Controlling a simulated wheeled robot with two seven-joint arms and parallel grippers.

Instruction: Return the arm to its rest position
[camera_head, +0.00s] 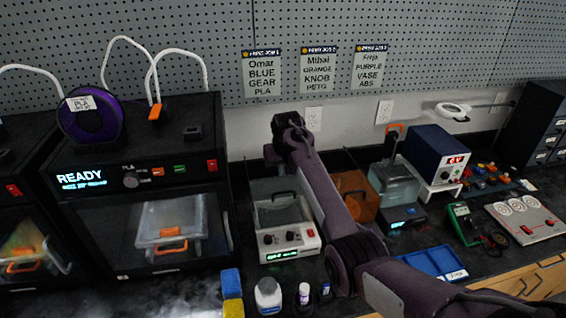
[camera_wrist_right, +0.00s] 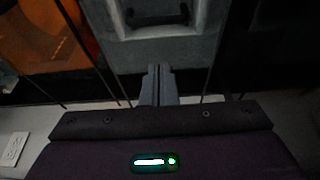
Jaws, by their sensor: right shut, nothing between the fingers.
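My right arm (camera_head: 328,190) reaches in from the bottom right of the head view, over the bench toward the pegboard wall. Its far end is raised above the bench, in front of the wall. My right gripper shows in the wrist view (camera_wrist_right: 158,74), with its two grey fingers together and nothing between them. In that view a grey box with a dark handle (camera_wrist_right: 187,35) lies beyond the fingertips, and I see no contact. My left gripper is not in view.
A 3D printer (camera_head: 150,184) marked READY stands at left with a purple spool (camera_head: 91,118). A white-fronted device (camera_head: 289,241), an orange bin (camera_head: 355,193) and a blue power supply (camera_head: 437,150) crowd around the arm. Small bottles (camera_head: 268,295) and a blue tray (camera_head: 433,262) are near the front.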

